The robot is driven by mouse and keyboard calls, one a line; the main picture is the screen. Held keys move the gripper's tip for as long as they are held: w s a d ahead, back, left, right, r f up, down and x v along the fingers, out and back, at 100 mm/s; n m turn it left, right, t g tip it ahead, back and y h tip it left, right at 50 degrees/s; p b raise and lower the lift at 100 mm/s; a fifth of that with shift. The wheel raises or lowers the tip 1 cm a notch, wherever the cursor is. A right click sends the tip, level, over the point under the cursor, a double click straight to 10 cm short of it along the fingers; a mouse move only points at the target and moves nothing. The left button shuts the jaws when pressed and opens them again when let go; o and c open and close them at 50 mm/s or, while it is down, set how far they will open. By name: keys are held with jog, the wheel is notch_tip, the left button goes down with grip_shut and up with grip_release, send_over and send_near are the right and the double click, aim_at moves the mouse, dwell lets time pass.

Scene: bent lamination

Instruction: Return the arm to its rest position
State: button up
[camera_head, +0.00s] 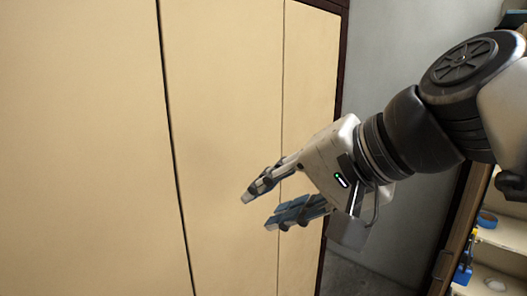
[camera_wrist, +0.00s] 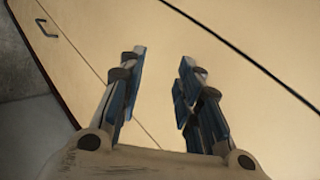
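My gripper (camera_head: 256,212) is on the end of my arm, which reaches in from the right in the head view. Its two fingers with blue pads are spread apart, with nothing between them. The gripper is in front of a tall beige cabinet (camera_head: 222,90) with flat door panels. The wrist view also shows the open fingers (camera_wrist: 162,75) with the cabinet panels (camera_wrist: 255,110) behind them. I cannot tell the exact gap between fingertips and panel; no contact is visible.
An open shelf unit (camera_head: 497,238) stands at the lower right, holding a blue tape roll (camera_head: 487,219) and other small items. A grey wall (camera_head: 385,65) and floor show between cabinet and shelf. A dark handle (camera_wrist: 47,28) is on a panel at the wrist view's upper left.

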jog(key=s+d+f+n+h+b, duration=0.1)
jog(key=s+d+f+b, duration=0.3)
jog(key=f, duration=0.9)
jog(key=s+d+f+n+g+h+b, duration=0.1)
jog(key=s+d+f+h+b, duration=0.3)
jog(key=f, duration=0.9)
jog(key=s+d+f+n+h+b, duration=0.2)
jog(key=s+d+f+n+b, duration=0.1)
jog(key=f, duration=1.1)
jog(key=s+d+b, duration=0.1)
jog(key=s+b, duration=0.1)
jog(key=b, duration=0.1)
jog(key=shift+d+g+h, duration=0.2)
jog(key=shift+g+h, duration=0.1)
jog(key=shift+g, duration=0.1)
jog(key=shift+f, duration=0.1)
